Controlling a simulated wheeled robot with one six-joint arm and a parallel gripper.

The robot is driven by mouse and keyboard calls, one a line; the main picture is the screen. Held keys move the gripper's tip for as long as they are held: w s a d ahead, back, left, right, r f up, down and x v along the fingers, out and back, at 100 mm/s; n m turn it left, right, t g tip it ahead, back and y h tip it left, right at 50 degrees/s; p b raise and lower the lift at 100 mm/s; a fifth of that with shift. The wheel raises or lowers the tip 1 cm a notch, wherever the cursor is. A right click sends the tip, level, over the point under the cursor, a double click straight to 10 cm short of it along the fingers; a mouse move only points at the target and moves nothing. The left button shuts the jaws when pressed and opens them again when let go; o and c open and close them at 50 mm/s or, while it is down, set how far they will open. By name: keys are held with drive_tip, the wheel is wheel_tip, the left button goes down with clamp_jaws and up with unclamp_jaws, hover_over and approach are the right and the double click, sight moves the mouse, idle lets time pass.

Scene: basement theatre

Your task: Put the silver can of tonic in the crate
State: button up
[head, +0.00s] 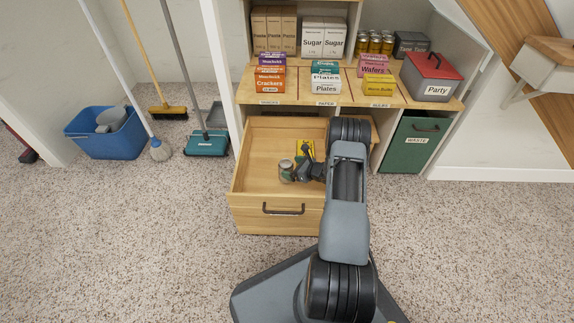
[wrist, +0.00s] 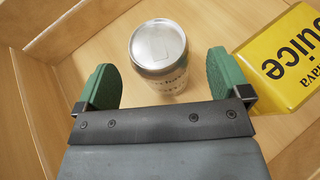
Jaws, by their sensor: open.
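A can with a silver top (wrist: 158,44) and a pale label stands upright in the open wooden drawer. Its label is only partly legible in the wrist view. My gripper (wrist: 165,86) is open, with one green finger to each side of the can's near side and a visible gap at each. In the head view my gripper (head: 300,172) reaches down into the drawer just right of the can. I see nothing that is clearly a crate.
A yellow juice carton (wrist: 289,58) lies close to the right finger. The drawer's wooden wall (wrist: 27,75) is at left. A shelf (head: 338,95) with several boxes stands above the drawer.

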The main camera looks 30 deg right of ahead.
drive_tip(key=p+v, duration=0.2)
drive_tip(key=v, duration=0.5)
drive_tip(key=w+r+m+g+h, duration=0.1)
drive_tip(key=w+r+m+h, duration=0.2)
drive_tip(key=r+m, duration=0.35)
drive_tip(key=w+r+m+h, duration=0.2)
drive_tip(key=r+m+h, duration=0.1)
drive_tip(key=r+m, duration=0.4)
drive_tip(key=s+a+r+m+g+h, duration=0.2)
drive_tip(key=s+a+r+m+h, duration=0.15)
drive_tip(key=r+m, duration=0.5)
drive_tip(key=s+a+r+m+g+y, duration=0.1)
drive_tip(key=s+a+r+m+g, duration=0.2)
drive_tip(key=s+a+m, duration=0.6)
drive_tip(key=s+a+r+m+g+y, duration=0.2)
drive_tip(key=s+a+r+m, duration=0.3)
drive_tip(key=s+a+m, duration=0.4)
drive_tip(key=s+m+g, duration=0.1)
drive_tip(key=s, duration=0.2)
drive_tip(key=shift+m+p, duration=0.3)
drive_tip(key=shift+m, duration=0.1)
drive_tip(key=shift+r, duration=0.2)
